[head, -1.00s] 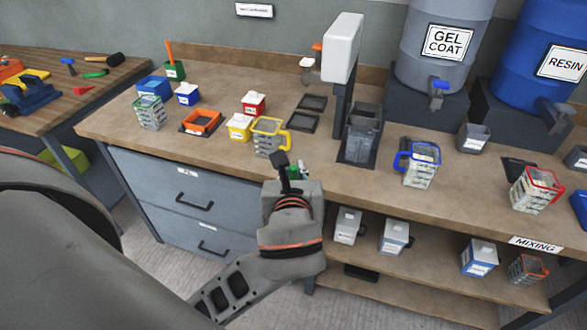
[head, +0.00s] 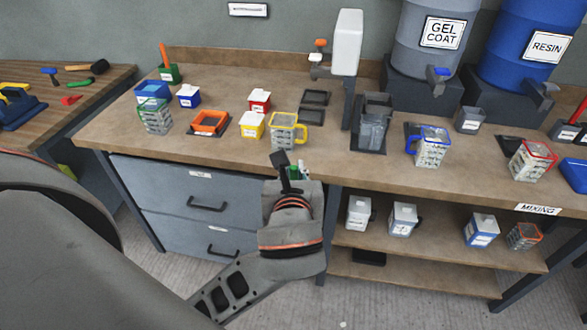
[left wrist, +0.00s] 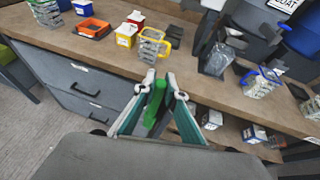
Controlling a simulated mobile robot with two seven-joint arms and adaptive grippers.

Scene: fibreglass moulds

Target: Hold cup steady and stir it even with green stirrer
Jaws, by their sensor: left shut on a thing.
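My left gripper (head: 288,168) is in front of the bench's front edge, below a clear cup with a yellow rim and handle (head: 284,132). In the left wrist view its fingers (left wrist: 160,88) are shut on the green stirrer (left wrist: 154,104), seen between them. The yellow-handled cup (left wrist: 152,46) stands beyond the fingertips on the bench, apart from them. Similar cups with a green rim (head: 155,118), blue handle (head: 427,148) and red handle (head: 531,161) also stand on the bench. Which cup the task means I cannot tell. My right gripper is not in view.
Gel coat (head: 437,65) and resin (head: 520,52) drums stand at the back right. Drawers (head: 190,190) and shelves lie below.

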